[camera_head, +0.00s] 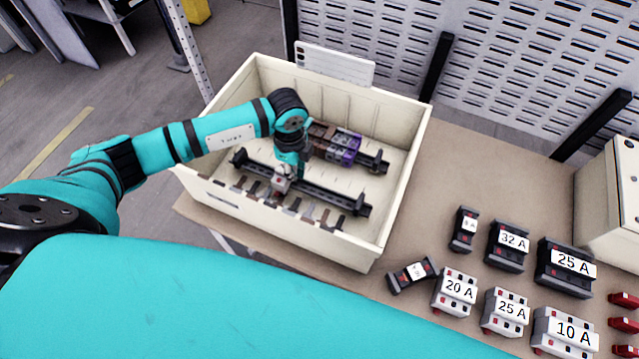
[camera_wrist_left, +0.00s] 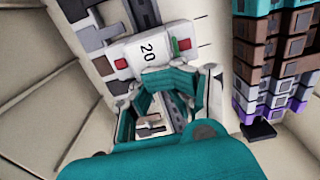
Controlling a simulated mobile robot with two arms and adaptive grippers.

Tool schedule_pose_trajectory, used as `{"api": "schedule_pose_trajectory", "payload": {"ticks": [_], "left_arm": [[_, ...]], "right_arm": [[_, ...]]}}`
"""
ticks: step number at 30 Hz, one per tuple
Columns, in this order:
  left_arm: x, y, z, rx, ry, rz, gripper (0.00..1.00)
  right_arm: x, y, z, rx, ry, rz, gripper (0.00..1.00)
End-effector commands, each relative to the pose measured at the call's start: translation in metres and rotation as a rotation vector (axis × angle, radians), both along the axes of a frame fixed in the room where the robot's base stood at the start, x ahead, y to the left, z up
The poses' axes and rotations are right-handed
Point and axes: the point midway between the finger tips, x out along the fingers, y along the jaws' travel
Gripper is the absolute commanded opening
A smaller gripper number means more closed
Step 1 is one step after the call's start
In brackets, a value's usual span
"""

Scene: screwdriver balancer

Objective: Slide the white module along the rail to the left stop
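The white module (camera_head: 281,184) sits on the near black rail (camera_head: 325,198) inside the cream box, left of the rail's middle. In the left wrist view the module (camera_wrist_left: 150,51) shows a "20" label and red parts at its ends. My left gripper (camera_head: 286,172) reaches down into the box at the module. In the left wrist view its teal fingers (camera_wrist_left: 171,77) look drawn together, tips right beside the module's edge. I cannot tell if they touch it. The left end of the rail (camera_head: 238,157) carries a raised black stop. My right gripper is not in view.
A second rail behind carries brown, grey and purple terminal blocks (camera_head: 345,146). Several dark and grey clips (camera_head: 325,215) line the box's near side. The cream box walls (camera_head: 408,165) surround the rails. Labelled breakers (camera_head: 455,291) stand on the table at the right.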

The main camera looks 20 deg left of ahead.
Motion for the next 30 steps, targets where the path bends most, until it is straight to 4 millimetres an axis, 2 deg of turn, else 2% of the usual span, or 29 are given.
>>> {"api": "schedule_pose_trajectory", "payload": {"ticks": [30], "left_arm": [[0.0,0.044,-0.002,0.008,0.005,0.003,0.0]], "right_arm": [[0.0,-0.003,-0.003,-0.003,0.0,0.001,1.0]]}}
